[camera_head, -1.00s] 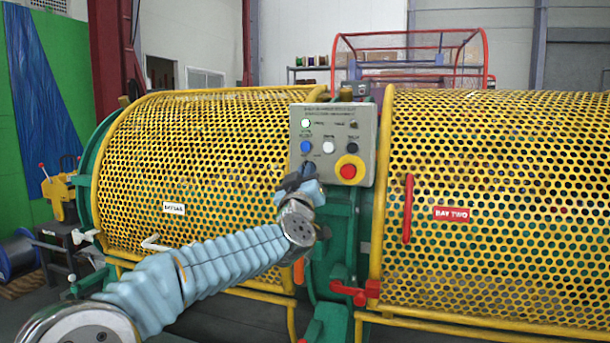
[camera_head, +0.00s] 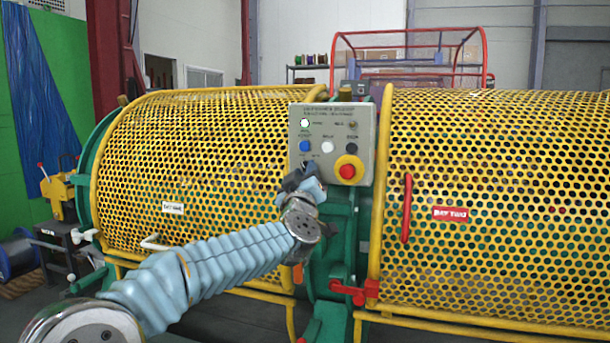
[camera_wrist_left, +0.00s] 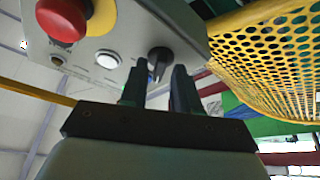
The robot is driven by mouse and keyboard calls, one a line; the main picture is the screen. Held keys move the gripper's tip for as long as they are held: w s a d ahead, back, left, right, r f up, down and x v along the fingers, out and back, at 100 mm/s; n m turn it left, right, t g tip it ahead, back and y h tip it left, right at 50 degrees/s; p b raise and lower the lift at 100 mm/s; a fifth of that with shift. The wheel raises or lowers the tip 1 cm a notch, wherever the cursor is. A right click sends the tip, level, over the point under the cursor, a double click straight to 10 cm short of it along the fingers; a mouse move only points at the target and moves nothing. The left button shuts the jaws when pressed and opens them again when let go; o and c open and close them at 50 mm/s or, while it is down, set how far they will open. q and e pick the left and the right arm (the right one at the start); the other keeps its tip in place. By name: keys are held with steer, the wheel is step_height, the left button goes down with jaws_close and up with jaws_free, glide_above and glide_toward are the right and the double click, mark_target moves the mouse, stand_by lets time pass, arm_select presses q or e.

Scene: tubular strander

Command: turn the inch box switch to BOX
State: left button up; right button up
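The grey control box (camera_head: 333,112) stands between the two yellow mesh guards. A dark knob with a narrow handle (camera_wrist_left: 158,58) shows in the left wrist view, near the box's edge; its lettering cannot be read. My left gripper (camera_head: 303,172) is at the box's lower left corner and hides that part in the head view. In the left wrist view its fingers (camera_wrist_left: 160,78) are apart, with the knob showing between and just beyond their tips. Contact cannot be told. My right gripper is not in view.
On the box, the red stop button (camera_head: 348,171) sits right of my gripper. The white button (camera_head: 328,147), blue button (camera_head: 305,146) and black button (camera_head: 352,145) are above. Mesh guards (camera_head: 200,150) flank the box. A red handle (camera_head: 407,208) stands at right.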

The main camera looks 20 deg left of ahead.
arm_select(q)
steer(key=shift+o, duration=0.2)
steer(key=shift+s, duration=0.15)
steer(key=b+v, duration=0.2)
steer(key=v, duration=1.1)
steer(key=shift+s+f+b, duration=0.2)
steer(key=shift+s+b, duration=0.05)
steer(key=shift+b, duration=0.15)
